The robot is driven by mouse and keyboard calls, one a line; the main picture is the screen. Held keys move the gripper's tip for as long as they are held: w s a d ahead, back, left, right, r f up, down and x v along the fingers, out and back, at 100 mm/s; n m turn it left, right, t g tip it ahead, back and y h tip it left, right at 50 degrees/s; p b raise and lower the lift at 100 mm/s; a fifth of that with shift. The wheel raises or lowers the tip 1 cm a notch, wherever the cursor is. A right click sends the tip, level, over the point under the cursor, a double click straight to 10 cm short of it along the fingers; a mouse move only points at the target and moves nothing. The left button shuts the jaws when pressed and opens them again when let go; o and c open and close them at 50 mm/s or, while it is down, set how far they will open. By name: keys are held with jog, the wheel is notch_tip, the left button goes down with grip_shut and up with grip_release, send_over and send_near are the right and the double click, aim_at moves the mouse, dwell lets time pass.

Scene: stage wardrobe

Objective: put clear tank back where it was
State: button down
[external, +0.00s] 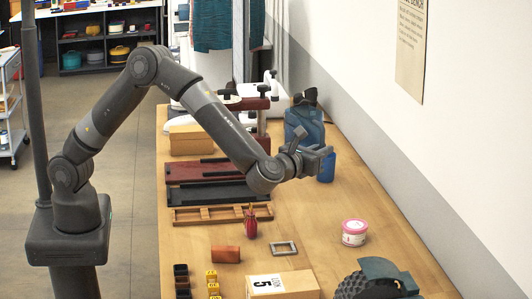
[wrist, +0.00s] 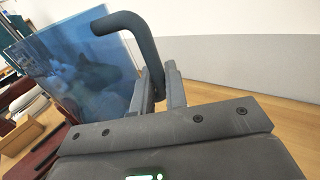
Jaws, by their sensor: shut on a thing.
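The clear tank (external: 302,128) is a bluish, see-through box in the external view, just beyond my gripper, toward the far end of the table and near the wall. It fills the upper left of the wrist view (wrist: 75,65), tilted there, with a thick dark curved handle (wrist: 137,35). My gripper (external: 325,153) is shut on this handle; its fingers (wrist: 160,88) close around the handle's lower end in the wrist view. Part of the tank's lower side is hidden by my gripper in the external view. I cannot tell whether its bottom touches the table.
A blue cylinder (external: 327,170) shows right below my gripper. A pink-and-white jar (external: 354,233), a grey frame (external: 284,248), a red item (external: 250,222) and a cardboard box (external: 283,286) are nearer. Dark trays (external: 225,191) lie left. The wall bounds the right; table between is clear.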

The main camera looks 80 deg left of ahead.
jog(key=shift+w+a+f, duration=1.25)
jog(key=shift+a+f, duration=0.3)
jog(key=shift+f, duration=1.1)
jog(key=shift+w+a+f, duration=1.2)
jog(key=shift+a+f, duration=0.3)
jog(key=shift+f, duration=1.15)
jog(key=shift+w+a+f, duration=1.25)
jog(key=shift+a+f, duration=0.3)
jog(key=shift+f, duration=1.1)
jog(key=shift+f, duration=0.15)
jog(key=c, duration=1.4)
grip_release()
jog(key=shift+c, duration=0.2)
